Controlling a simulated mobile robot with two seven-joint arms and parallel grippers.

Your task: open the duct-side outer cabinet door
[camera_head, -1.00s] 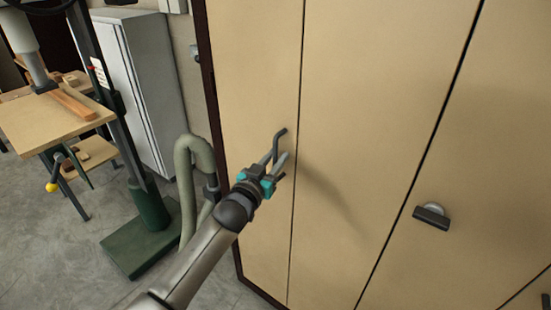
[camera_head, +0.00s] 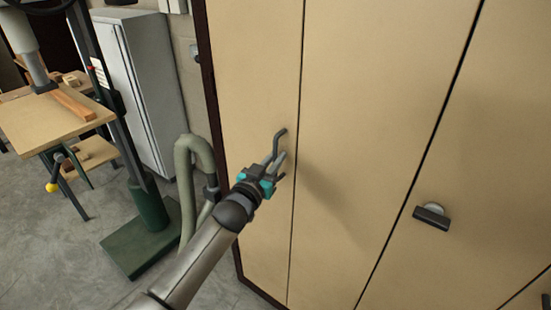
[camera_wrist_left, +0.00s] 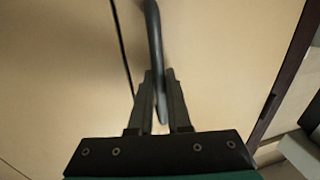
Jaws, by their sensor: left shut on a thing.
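The duct-side outer cabinet door (camera_head: 250,80) is the narrow tan panel at the left end of the cabinet, near the green duct. It looks closed, with a thin dark seam along its right edge. Its dark bar handle (camera_head: 279,140) stands near that seam. My left gripper (camera_head: 280,168) is at the handle. In the left wrist view the handle (camera_wrist_left: 153,30) runs down between the two fingers (camera_wrist_left: 160,90), which are shut on it. The handle's lower part is partly hidden by the fingers. My right gripper is not in view.
A green duct hose (camera_head: 190,160) and a green machine base (camera_head: 140,240) stand left of the cabinet. Grey floor (camera_head: 60,260) is open at the lower left.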

